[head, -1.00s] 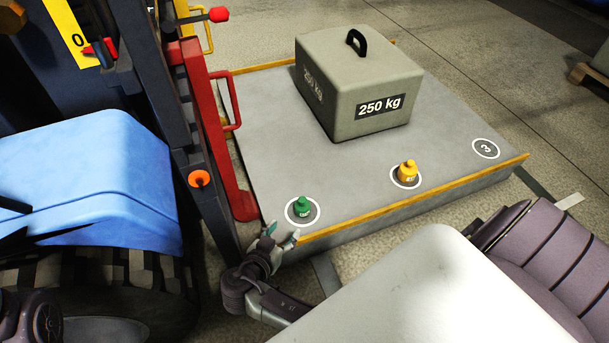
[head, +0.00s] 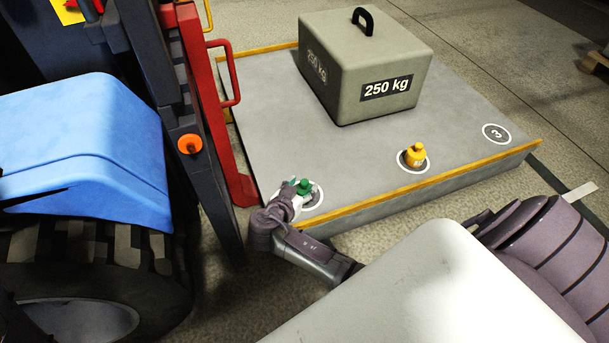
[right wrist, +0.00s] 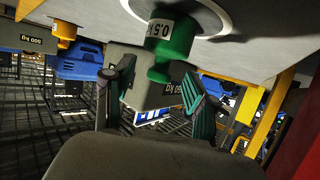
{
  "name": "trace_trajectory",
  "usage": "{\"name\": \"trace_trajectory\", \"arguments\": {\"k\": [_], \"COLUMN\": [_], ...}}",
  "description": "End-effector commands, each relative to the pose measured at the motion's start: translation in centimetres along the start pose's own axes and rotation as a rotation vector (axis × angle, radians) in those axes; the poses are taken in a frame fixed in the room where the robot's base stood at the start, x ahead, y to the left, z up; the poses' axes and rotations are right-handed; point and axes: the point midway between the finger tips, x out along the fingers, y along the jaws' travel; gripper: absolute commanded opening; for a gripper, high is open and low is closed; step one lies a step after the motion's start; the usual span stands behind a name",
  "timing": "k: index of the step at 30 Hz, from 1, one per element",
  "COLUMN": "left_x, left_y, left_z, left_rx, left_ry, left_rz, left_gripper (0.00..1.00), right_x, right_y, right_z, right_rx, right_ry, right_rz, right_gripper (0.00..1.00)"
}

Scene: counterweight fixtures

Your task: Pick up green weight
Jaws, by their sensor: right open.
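The green weight (head: 304,187), a small piece with a knob, stands on the left circled spot of the grey platform (head: 270,120). My right gripper (head: 292,193) is at its left and near side, low over the platform edge, and partly covers the spot. In the right wrist view, which is upside down, the green weight (right wrist: 170,42) carries a 0.5 label. The open fingers of my right gripper (right wrist: 160,72) are on both sides of its knob, with gaps visible. I cannot tell whether either finger touches it. My left gripper is not in view.
A yellow weight (head: 414,156) stands on the middle spot, and spot 3 (head: 496,134) is empty. A large 250 kg block (head: 365,75) sits farther back. A yellow edge strip (head: 440,186) borders the platform's front. A red upright frame (head: 212,110) stands close at left, beside a blue vehicle (head: 85,150).

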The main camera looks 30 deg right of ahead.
Motion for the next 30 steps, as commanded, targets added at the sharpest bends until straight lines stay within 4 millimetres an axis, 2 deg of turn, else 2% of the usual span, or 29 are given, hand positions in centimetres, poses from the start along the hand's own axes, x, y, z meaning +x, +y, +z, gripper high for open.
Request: {"name": "trace_trajectory", "arguments": {"k": [3,10,20,30], "left_x": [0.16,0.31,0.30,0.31], "left_y": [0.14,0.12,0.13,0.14], "left_z": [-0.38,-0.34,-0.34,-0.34], "left_rx": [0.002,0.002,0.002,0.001], "left_ry": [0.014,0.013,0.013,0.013], "left_rz": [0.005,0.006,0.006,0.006], "left_gripper": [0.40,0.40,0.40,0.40], "right_x": [0.88,0.88,0.85,0.84], "right_y": [-0.01,0.00,0.01,-0.05], "right_z": [0.06,-0.05,-0.01,-0.15], "right_rx": [0.000,-0.001,-0.001,0.001], "right_ry": [0.001,0.000,-0.001,0.002], "right_rz": [0.000,0.000,0.000,-0.001], "right_gripper": [0.57,0.55,0.00,0.00]}}
